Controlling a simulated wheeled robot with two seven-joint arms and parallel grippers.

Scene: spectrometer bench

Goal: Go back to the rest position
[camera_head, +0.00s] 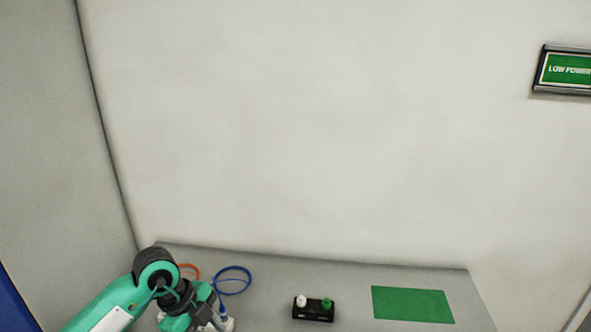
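My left arm comes in from the lower left over the bench (345,278). Its wrist and the top of my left gripper (203,311) are at the bottom edge of the head view, above the bench's left part. The fingertips are hidden or cut off, so I cannot tell whether it is open or shut. A small white and blue piece (223,317) shows right beside the gripper; I cannot tell whether they touch. My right arm and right gripper are not in view.
A blue cable loop (234,269) and an orange cable loop (188,267) lie behind my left gripper. A black box (313,314) with a white and a green knob sits mid-bench. A green mat (412,305) lies bare at right.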

